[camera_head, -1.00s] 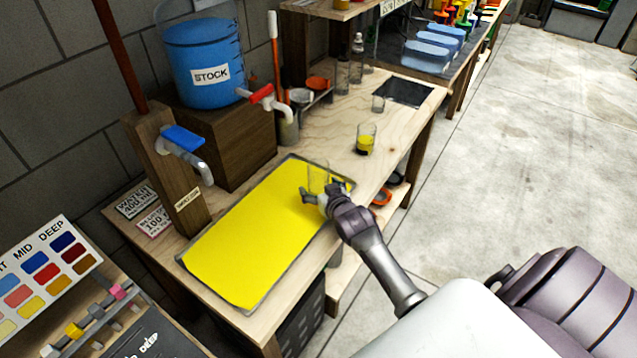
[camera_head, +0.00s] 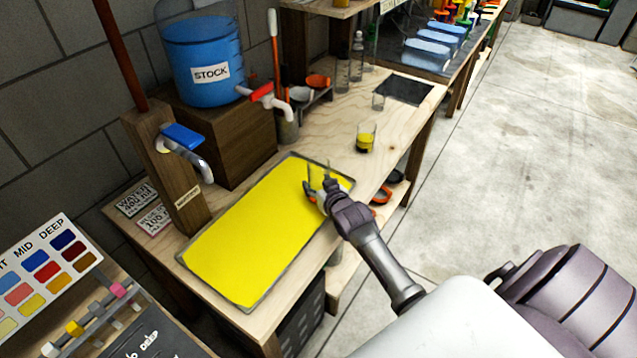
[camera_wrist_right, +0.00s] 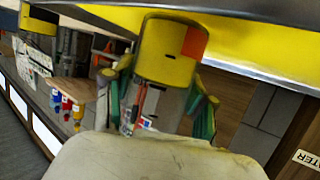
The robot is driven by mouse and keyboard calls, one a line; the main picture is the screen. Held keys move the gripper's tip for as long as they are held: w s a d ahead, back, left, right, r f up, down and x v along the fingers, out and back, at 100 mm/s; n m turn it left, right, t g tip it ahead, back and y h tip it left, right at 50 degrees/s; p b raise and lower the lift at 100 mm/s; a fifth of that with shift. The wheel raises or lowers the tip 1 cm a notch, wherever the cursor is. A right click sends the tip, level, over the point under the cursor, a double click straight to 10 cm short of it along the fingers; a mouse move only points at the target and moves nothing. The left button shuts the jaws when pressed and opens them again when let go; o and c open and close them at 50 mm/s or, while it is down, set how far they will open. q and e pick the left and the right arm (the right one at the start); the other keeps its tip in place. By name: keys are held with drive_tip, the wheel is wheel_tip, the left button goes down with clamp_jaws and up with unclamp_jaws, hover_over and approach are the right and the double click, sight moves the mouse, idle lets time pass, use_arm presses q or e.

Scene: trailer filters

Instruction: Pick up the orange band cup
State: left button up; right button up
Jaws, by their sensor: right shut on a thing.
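A clear cup (camera_wrist_right: 168,55) stands between the fingers of my right gripper (camera_wrist_right: 165,108) in the wrist view. An orange patch (camera_wrist_right: 195,42) shows on its upper right side, and yellow shows in or through its wall. In the head view the cup (camera_head: 319,172) is faint against the yellow tray (camera_head: 250,225), near the tray's far right corner. My right gripper (camera_head: 318,192) is shut on the cup, reaching it from the front right. I cannot tell whether the cup's base touches the tray. My left gripper is not in view.
Another glass with yellow liquid (camera_head: 365,140) stands on the wooden bench beyond the tray. A smaller clear glass (camera_head: 378,101) stands farther back. A blue STOCK barrel (camera_head: 205,62) with a red-handled tap (camera_head: 265,95) and a blue-handled tap (camera_head: 183,137) stand along the wall.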

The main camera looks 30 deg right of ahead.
drive_tip(key=shift+r, duration=0.15)
drive_tip(key=shift+r, duration=0.6)
wheel_tip(320, 180, up, 3)
drive_tip(key=shift+f, duration=0.15)
drive_tip(key=s+d+r+b, duration=0.2)
drive_tip(key=d+r, duration=0.4)
drive_tip(key=d, duration=0.5)
drive_tip(key=shift+s+r, duration=0.4)
drive_tip(key=n+y+b, duration=0.4)
drive_tip(key=y, duration=0.1)
hover_over(323, 177)
drive_tip(key=s+a, duration=0.2)
drive_tip(key=a, duration=0.2)
drive_tip(key=s+a+n+g+y+b, duration=0.15)
drive_tip(key=s+a+n+y, duration=0.35)
drive_tip(key=a, duration=0.9)
drive_tip(key=shift+m+h, duration=0.3)
drive_tip(key=shift+m, duration=0.2)
drive_tip(key=w+a+f, duration=0.2)
drive_tip(key=a, duration=0.1)
drive_tip(key=w+a+f, duration=0.2)
drive_tip(key=a, duration=0.1)
drive_tip(key=w+a+f, duration=0.2)
drive_tip(key=a, duration=0.1)
drive_tip(key=shift+w+f, duration=0.2)
drive_tip(key=shift+f, duration=2.15)
drive_tip(key=shift+f, duration=0.1)
